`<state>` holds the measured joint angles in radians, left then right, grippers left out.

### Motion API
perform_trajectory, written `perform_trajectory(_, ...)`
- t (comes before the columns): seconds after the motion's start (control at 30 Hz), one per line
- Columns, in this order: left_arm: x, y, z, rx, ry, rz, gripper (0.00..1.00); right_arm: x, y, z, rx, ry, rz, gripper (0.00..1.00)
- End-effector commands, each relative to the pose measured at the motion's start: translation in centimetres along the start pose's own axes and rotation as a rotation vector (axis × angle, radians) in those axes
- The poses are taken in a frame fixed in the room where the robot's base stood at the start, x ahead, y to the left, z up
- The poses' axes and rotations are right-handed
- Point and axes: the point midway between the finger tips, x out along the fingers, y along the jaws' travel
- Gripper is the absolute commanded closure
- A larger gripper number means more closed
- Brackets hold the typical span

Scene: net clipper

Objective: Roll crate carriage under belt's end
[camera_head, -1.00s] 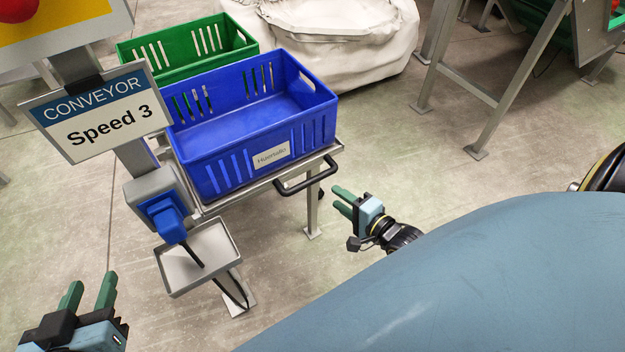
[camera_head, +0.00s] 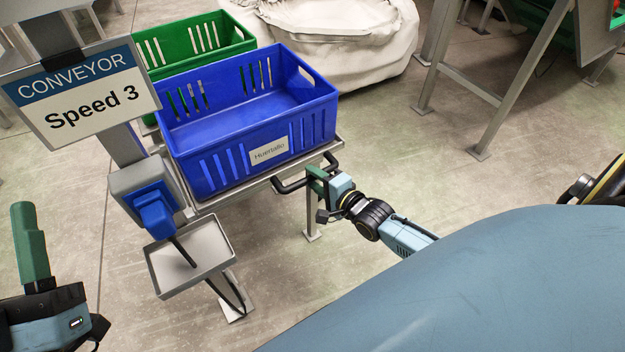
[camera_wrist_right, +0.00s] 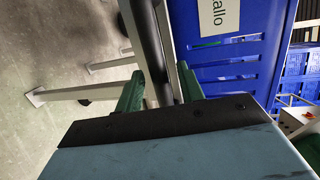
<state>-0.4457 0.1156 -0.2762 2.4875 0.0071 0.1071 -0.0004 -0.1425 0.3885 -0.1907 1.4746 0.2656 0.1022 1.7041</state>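The crate carriage, a grey metal frame (camera_head: 236,190), carries a blue crate (camera_head: 250,160) with a white label. Its black handle (camera_head: 287,187) sticks out at the front right. My right gripper (camera_head: 313,178) is at the handle's right part. In the right wrist view, the dark handle bar (camera_wrist_right: 150,45) runs between the green fingers of my right gripper (camera_wrist_right: 158,85), with a small gap at the right finger, so it looks open around the bar. My left gripper (camera_head: 30,240) is at the lower left, away from the carriage; only one finger shows clearly. I cannot identify the belt's end.
A green crate (camera_head: 195,42) and a white sack (camera_head: 340,45) are behind. Metal legs (camera_head: 500,105) stand at right, with open floor between.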

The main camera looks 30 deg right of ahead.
Motion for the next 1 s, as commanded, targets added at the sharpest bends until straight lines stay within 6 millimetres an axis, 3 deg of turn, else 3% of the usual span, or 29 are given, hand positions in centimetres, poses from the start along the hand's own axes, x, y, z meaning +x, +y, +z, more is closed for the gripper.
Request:
perform_trajectory(0.17, -0.18, 0.03, -0.61, 0.000, 0.069, 0.001, 0.64, 1.07, 0.08, 0.01, -0.002, 0.000, 0.001, 0.62)
perform_trajectory(0.5, -0.17, 0.03, -0.85, 0.001, 0.083, 0.002, 0.64, 1.23, 0.01, 0.02, -0.001, 0.000, 0.001, 0.62)
perform_trajectory(0.8, -0.17, 0.03, -0.83, 0.001, 0.082, 0.001, 0.64, 1.22, 0.01, 0.02, -0.001, 0.000, 0.001, 1.00)
perform_trajectory(1.0, -0.16, 0.02, -0.83, 0.001, 0.082, 0.001, 0.64, 1.22, 0.01, 0.01, -0.001, 0.000, 0.001, 1.00)
